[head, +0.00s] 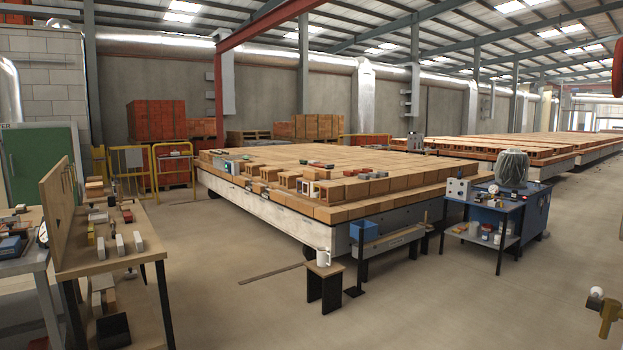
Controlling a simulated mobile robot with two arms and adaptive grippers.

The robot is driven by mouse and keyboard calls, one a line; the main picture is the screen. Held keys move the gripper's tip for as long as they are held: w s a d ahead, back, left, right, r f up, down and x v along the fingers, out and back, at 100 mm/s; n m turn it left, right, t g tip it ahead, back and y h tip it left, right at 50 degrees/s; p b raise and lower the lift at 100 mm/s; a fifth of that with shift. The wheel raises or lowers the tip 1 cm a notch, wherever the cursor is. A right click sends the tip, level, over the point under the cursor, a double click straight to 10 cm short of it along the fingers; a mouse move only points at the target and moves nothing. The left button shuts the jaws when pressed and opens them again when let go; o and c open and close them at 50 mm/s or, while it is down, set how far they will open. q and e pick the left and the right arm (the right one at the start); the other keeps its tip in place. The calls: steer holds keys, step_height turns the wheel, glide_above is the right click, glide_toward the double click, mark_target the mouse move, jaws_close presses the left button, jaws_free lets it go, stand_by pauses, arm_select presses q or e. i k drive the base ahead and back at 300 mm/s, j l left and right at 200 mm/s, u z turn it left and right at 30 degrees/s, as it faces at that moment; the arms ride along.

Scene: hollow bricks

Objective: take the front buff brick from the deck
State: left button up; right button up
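The deck (255,208) is a large low car with a pale side beam, standing in the middle of the head view. Its top is covered with rows of buff bricks. Along its near edge sit several raised hollow bricks, one of them a buff brick (328,192) near the front corner with its open end showing. Several similar bricks lie close together there, and I cannot tell for certain which one is the front one. Neither of my grippers is in view, and nothing touches the bricks.
A small dark stool (325,287) with a white mug (323,257) and a stand with a blue bin (363,230) are before the deck's front corner. A wooden workbench (110,258) is at left, a blue cart (484,208) at right. The near floor is mostly clear.

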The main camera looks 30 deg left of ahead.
mark_target(309, 174)
steer(key=i+j+u, duration=0.4)
steer(key=i, duration=0.3)
steer(key=i+j+u, duration=0.15)
steer(key=i+u, duration=0.3)
steer(key=i, duration=0.3)
steer(key=i+l+u, duration=0.1)
steer(key=i+u, duration=0.3)
steer(key=i, duration=0.3)
steer(key=i+u, duration=0.1)
steer(key=i, duration=0.9)
steer(key=i+u, duration=0.15)
steer(key=i, duration=0.8)
steer(key=i+u, duration=0.1)
steer(key=i, duration=0.9)
steer(key=i+u, duration=0.15)
steer(key=i, duration=0.55)
steer(key=i+u, duration=0.2)
steer(key=i, duration=0.5)
steer(key=i+z, duration=0.4)
steer(key=i+j+z, duration=0.1)
steer(key=i+z, duration=0.35)
